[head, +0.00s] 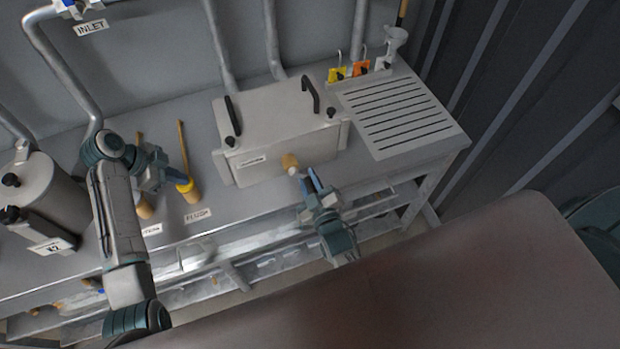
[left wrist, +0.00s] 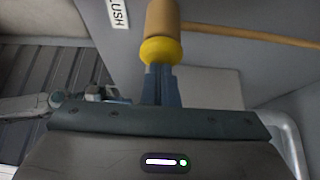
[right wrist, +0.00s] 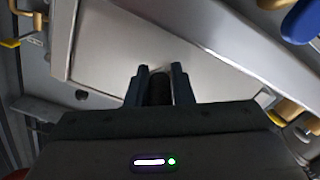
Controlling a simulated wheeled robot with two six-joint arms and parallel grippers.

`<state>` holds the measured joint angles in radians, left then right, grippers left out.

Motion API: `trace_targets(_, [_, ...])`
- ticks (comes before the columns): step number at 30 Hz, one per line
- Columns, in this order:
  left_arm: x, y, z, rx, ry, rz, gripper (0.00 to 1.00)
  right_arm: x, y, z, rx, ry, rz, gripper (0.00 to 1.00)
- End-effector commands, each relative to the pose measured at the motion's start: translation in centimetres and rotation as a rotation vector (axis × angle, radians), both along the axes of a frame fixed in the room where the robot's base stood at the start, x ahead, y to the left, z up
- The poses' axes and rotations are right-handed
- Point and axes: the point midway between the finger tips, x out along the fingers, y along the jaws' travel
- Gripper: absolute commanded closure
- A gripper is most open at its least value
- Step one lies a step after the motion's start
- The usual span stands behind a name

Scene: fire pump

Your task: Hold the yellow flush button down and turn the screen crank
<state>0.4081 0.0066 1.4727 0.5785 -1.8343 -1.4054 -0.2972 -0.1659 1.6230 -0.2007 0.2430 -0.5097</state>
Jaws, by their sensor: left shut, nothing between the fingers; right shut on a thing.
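A tan crank part (head: 290,161) shows on the front of the grey box. My right gripper (head: 309,180) is in front of it. In the right wrist view it is shut on a dark grip (right wrist: 160,90), apparently the crank's handle, mostly hidden by the fingers.
The grey box (head: 265,125) has black clamps on its lid. A slotted drain board (head: 400,115) lies to its right, with yellow and orange tags (head: 361,68) behind. A grey cylinder (head: 45,185) stands at the left. A brown surface (head: 440,290) fills the foreground.

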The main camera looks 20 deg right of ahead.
Motion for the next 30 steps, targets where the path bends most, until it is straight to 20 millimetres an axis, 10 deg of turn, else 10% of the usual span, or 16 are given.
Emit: trace_targets(30, [0.0,0.1,-0.1,0.002,0.001,0.0,1.0,0.2,2.5,-1.0,0.667,-0.012,0.001,1.0])
